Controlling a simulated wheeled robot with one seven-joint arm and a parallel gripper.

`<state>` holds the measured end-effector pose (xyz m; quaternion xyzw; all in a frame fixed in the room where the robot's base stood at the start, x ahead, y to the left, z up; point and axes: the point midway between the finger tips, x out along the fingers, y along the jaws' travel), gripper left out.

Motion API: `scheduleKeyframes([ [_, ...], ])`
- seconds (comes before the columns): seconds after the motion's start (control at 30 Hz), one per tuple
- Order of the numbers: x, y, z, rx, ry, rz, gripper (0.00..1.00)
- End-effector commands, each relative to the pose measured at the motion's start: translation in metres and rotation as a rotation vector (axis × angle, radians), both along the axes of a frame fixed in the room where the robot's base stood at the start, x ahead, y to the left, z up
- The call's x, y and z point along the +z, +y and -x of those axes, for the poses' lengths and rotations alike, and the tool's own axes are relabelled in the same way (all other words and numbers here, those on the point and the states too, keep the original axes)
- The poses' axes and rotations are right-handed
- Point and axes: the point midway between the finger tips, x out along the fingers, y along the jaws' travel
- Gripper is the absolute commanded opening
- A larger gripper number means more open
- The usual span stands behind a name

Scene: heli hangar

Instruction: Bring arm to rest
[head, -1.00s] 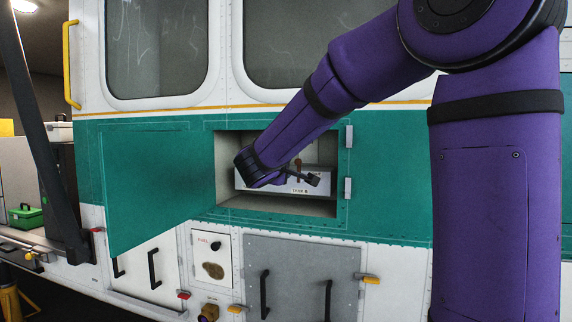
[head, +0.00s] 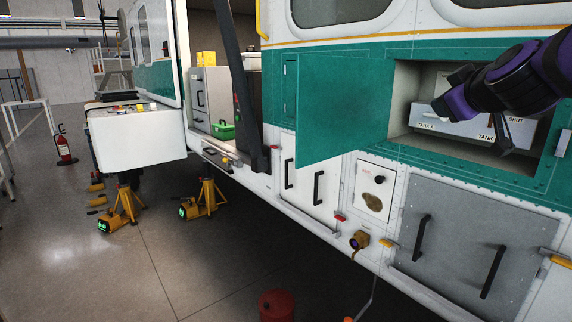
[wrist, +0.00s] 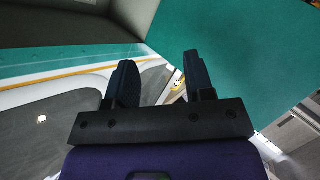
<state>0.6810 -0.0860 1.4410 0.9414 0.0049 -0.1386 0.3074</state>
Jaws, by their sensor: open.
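My purple arm reaches in from the right in the head view. My gripper (head: 516,138) is in front of the open compartment (head: 404,92) in the helicopter's green side. Behind it in the compartment is a pale panel box (head: 454,124) with labels reading TANK A, TANK and SHUT; my arm hides part of it. In the wrist view my gripper (wrist: 158,80) shows two dark fingers apart with nothing between them. The green compartment door (head: 340,105) stands open to the left, and a green surface also fills the upper right of the wrist view.
Below the compartment are a fuel panel (head: 375,188) and a grey hatch (head: 458,235) with black handles. Yellow jacks (head: 205,198), a red can (head: 276,305) and a fire extinguisher (head: 63,146) stand on the floor. The floor at left is largely clear.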

Motion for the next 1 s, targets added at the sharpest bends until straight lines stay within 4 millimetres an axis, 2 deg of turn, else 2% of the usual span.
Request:
scheduleKeyframes([
  [0.1,-0.014,0.021,0.038,0.080,0.104,-0.146,0.48],
  [0.3,-0.052,0.040,0.110,0.088,0.361,-0.347,0.48],
  [0.5,-0.094,0.035,0.187,-0.080,0.621,-0.475,0.48],
  [0.6,-0.109,0.029,0.217,-0.191,0.708,-0.510,0.48],
  [0.7,-0.118,0.022,0.238,-0.279,0.758,-0.530,0.48],
  [0.8,-0.123,0.018,0.249,-0.332,0.785,-0.540,0.48],
  [1.0,-0.124,0.018,0.251,-0.343,0.788,-0.541,0.48],
])
